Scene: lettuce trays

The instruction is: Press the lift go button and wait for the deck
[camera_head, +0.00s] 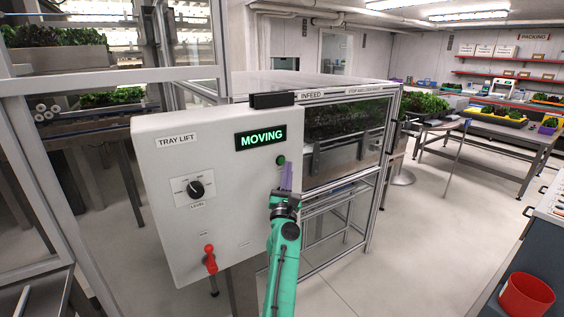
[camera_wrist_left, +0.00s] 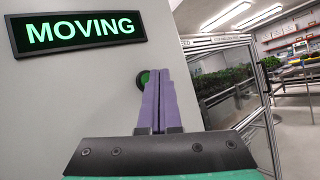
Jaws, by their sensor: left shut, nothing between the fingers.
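The tray lift panel (camera_head: 165,235) is a pale box whose display (camera_head: 261,137) reads MOVING in green; the display also shows in the left wrist view (camera_wrist_left: 80,32). A round green button (camera_head: 280,160) sits below the display, and it shows partly behind my fingertips in the left wrist view (camera_wrist_left: 143,79). My left gripper (camera_head: 287,167) is shut and empty, its purple fingers (camera_wrist_left: 160,85) pointing at the panel beside the button. I cannot tell whether the tips touch it. My right gripper is not in view. I cannot make out the lift deck.
The panel also has a black rotary knob (camera_head: 196,189) and a red lever (camera_head: 209,258). A glazed INFEED cabinet (camera_head: 345,94) stands to the right. A rack with lettuce is at left. A red bucket (camera_head: 527,296) is at lower right. Open floor lies between the cabinet and the counter.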

